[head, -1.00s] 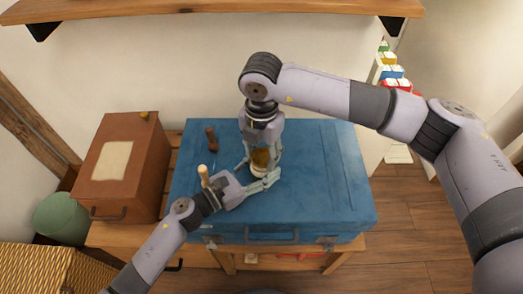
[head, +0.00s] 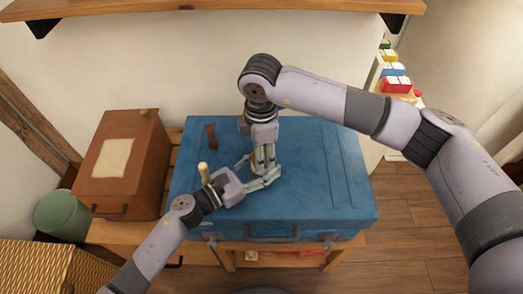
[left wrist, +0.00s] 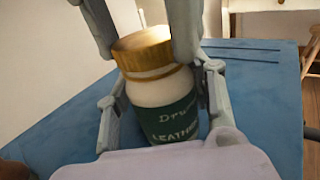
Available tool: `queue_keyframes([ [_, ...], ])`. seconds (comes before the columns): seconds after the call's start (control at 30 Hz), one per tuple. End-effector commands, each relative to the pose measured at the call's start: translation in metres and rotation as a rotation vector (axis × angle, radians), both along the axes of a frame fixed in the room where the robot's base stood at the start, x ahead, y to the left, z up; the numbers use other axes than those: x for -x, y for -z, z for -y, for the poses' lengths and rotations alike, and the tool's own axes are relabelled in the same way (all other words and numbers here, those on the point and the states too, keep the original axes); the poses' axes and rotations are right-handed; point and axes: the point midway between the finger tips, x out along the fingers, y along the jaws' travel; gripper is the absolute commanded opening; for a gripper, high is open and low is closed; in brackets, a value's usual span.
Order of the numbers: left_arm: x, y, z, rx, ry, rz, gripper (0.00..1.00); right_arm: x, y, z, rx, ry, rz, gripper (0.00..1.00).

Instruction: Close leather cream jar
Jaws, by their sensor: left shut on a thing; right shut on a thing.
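The leather cream jar (left wrist: 165,105) is white with a dark green label, and its gold lid (left wrist: 144,50) sits on its top. In the left wrist view the jar stands between the fingers of my left gripper (head: 263,177), which is shut on its body. My right gripper (head: 263,158) points straight down from above, with its fingers on either side of the lid, shut on it. In the head view the jar and lid are almost wholly hidden by the two grippers. I cannot tell how tightly the lid is seated.
The jar stands on a blue trunk (head: 320,200) on a wooden bench (head: 130,235). A wooden-handled tool (head: 203,172) is close behind my left gripper, and a dark brown item (head: 211,137) lies farther back. A brown box (head: 125,165) is left. The trunk's right side is clear.

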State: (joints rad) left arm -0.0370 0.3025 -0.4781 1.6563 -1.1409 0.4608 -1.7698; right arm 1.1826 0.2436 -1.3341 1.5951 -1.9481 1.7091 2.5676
Motion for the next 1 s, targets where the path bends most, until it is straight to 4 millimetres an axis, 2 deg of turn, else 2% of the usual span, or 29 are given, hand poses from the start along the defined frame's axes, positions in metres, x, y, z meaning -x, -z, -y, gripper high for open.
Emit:
queue_keyframes([
  [0.17,0.0000,0.0008,-0.0003,-0.001,-0.001,-0.001,0.00,0.0008,0.0001,-0.0076,-0.012,0.385,-0.001,0.30],
  [0.3,0.0007,0.0009,0.0005,-0.001,0.002,-0.002,0.00,-0.0013,-0.0020,-0.0096,-0.018,0.531,0.006,0.30],
  [0.5,0.0015,0.0011,0.0015,-0.001,0.004,-0.002,0.00,-0.0023,-0.0014,-0.0033,-0.008,0.640,0.000,0.30],
  [0.8,0.0013,0.0011,0.0012,-0.001,0.003,-0.002,0.00,-0.0028,-0.0013,-0.0017,-0.006,0.646,0.001,0.30],
  [0.83,0.0013,0.0011,0.0012,-0.001,0.003,-0.002,0.00,-0.0028,-0.0013,-0.0017,-0.006,0.646,0.001,0.46],
  [1.0,0.0010,0.0011,0.0009,-0.001,0.002,-0.002,0.00,-0.0028,-0.0008,-0.0010,-0.003,0.646,0.001,0.57],
])
